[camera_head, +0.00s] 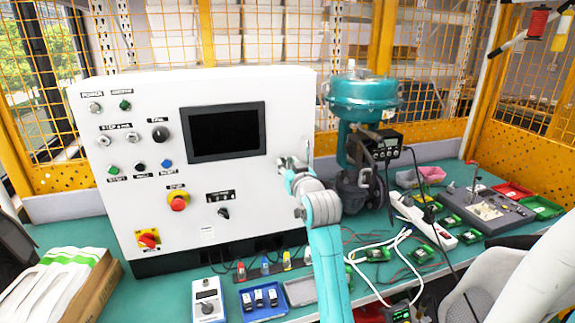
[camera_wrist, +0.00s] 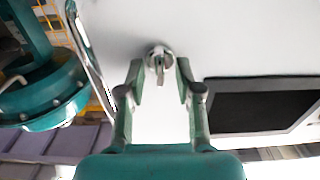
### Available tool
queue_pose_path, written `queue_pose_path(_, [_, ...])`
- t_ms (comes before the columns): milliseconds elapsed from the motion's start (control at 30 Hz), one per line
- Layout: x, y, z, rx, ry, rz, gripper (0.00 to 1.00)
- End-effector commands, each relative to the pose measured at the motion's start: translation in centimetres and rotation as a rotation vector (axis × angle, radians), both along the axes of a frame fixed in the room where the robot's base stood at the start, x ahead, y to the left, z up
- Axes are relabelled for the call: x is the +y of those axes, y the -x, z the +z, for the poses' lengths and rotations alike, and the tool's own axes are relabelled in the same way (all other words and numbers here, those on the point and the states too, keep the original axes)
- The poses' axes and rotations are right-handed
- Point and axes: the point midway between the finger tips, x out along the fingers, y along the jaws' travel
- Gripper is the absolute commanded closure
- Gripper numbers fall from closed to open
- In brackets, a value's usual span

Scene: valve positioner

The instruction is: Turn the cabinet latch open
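The cabinet is the large white panel box (camera_head: 230,95) on the bench. In the wrist view its white face (camera_wrist: 235,45) fills the middle. The latch (camera_wrist: 158,62) is a small round silver fitting with a short tab. My gripper (camera_wrist: 159,75) is open, with one fingertip on each side of the latch and visible gaps between. In the head view my gripper (camera_head: 288,164) is at the right part of the cabinet face, right of the dark screen (camera_head: 226,132); the latch is hidden behind it there. I cannot tell how deep the fingertips reach around the tab.
A teal valve actuator (camera_head: 362,95) stands close to the right of the cabinet. A chrome bar (camera_wrist: 92,55) runs along the cabinet edge in the wrist view. Buttons and an emergency stop (camera_head: 178,200) are on the left face. Cables, boards and trays cover the green bench.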

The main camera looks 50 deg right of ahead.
Motion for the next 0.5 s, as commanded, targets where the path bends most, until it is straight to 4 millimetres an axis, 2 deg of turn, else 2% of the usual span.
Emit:
queue_pose_path(367, [-0.3,-0.43,-0.05,0.001,-0.001,0.0,0.66])
queue_pose_path(500, [-0.3,-0.43,-0.05,0.001,-0.001,0.0,1.0])
